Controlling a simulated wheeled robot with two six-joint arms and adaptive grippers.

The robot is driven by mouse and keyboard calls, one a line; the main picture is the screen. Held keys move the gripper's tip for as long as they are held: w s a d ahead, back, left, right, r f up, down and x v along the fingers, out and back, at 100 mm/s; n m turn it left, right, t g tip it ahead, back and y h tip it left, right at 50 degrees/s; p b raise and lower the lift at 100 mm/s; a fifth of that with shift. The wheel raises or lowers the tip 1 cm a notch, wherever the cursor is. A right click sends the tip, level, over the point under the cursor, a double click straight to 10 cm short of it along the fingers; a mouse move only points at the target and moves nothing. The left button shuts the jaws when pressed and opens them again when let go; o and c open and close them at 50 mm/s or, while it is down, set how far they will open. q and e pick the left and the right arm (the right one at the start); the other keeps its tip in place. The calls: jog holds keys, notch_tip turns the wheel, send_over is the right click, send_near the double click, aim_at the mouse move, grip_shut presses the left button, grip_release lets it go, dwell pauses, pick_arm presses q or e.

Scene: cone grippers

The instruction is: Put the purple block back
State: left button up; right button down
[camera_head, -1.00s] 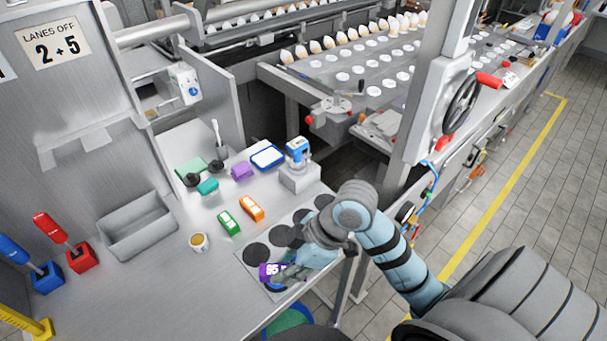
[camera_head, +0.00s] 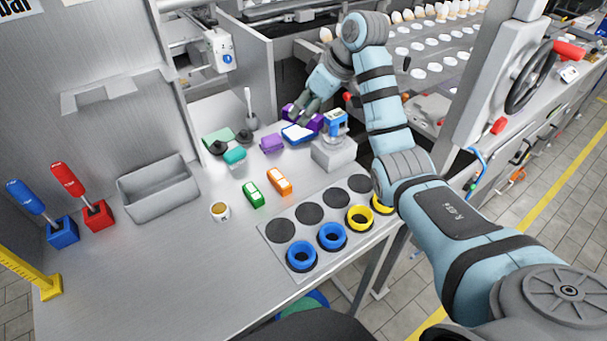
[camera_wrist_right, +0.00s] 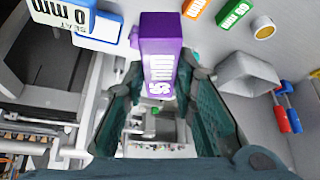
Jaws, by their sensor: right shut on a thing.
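The purple block (camera_head: 289,110) is held in my right gripper (camera_head: 303,114) above the back of the table, over the blue-and-white tray (camera_head: 298,133). The fingers partly hide it in the head view. In the right wrist view, the purple block (camera_wrist_right: 158,45) with a white "mm" label sits between the two fingers of my right gripper (camera_wrist_right: 164,82). A lighter purple piece (camera_head: 271,143) lies on the table left of the tray. My left gripper is not in view.
A grey stand with a blue gauge (camera_head: 334,150) is close right of the held block. Green (camera_head: 253,194) and orange (camera_head: 279,180) blocks lie in front. A plate (camera_head: 267,234) holds blue and yellow rings. A grey bin (camera_head: 158,190) stands left.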

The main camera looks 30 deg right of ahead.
notch_tip(320, 180, down, 17)
jog(key=shift+r+b, duration=0.15)
jog(key=shift+b, duration=0.65)
jog(key=c, duration=1.3)
grip_release()
jog(key=shift+c, duration=0.2)
jog(key=shift+r, duration=0.15)
jog(key=p+v, duration=0.2)
jog(key=v, duration=1)
